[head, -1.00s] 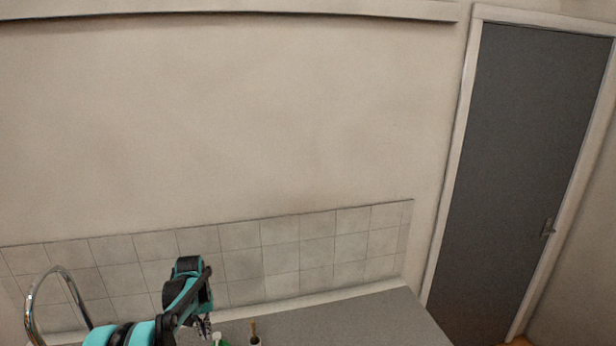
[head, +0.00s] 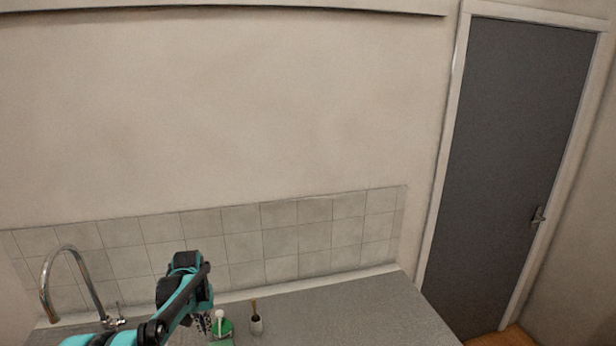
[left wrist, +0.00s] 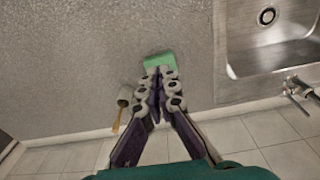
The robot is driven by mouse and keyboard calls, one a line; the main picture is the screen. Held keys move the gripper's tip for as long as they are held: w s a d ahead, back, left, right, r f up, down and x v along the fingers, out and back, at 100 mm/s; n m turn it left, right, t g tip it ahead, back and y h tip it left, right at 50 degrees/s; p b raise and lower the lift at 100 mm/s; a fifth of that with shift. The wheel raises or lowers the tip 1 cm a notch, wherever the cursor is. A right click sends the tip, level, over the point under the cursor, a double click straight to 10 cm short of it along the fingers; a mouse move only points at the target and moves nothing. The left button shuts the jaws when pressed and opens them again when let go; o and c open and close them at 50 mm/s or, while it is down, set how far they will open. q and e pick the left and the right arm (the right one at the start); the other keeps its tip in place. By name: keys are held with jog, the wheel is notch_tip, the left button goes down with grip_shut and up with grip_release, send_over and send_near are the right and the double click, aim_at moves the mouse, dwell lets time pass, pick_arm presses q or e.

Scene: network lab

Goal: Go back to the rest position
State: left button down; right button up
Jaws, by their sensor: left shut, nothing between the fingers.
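My left arm, teal and black, comes in at the lower left of the head view. My left gripper (head: 203,323) is over the grey counter (head: 330,312), pointing down, beside a green item with a white top (head: 226,329). In the left wrist view my left gripper (left wrist: 158,76) is shut with nothing between its fingers. Its tips overlap the green item (left wrist: 159,60) in the picture; I cannot tell whether they touch it. My right gripper is in neither view.
A white holder with a brush (head: 256,325) stands right of the green item. A chrome faucet (head: 73,250) rises at the left, by a steel sink (left wrist: 270,50). A tiled wall (head: 280,235) backs the counter. The counter's right part is clear. A grey door (head: 510,170) is at the right.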

pick_arm(q)
jog(key=s+d+m+t+b, duration=0.1)
jog(key=s+d+t+b, duration=0.1)
jog(key=s+d+b, duration=0.4)
jog(key=s+d+t+b, duration=0.1)
jog(key=s+b, duration=0.4)
jog(key=s, duration=0.3)
jog(key=s+d+f+t+b, duration=0.1)
jog(key=s+d+f+b, duration=0.1)
jog(key=s+f+b, duration=0.2)
jog(key=s+d+f+m+t+b, duration=0.1)
jog(key=s+f+b, duration=0.4)
jog(key=s, duration=0.5)
notch_tip(320, 180, down, 2)
jog(key=shift+s+d+f+m+t, duration=0.1)
jog(key=shift+s+d+m+t, duration=0.2)
jog(key=shift+d+t, duration=0.55)
jog(key=shift+d, duration=0.1)
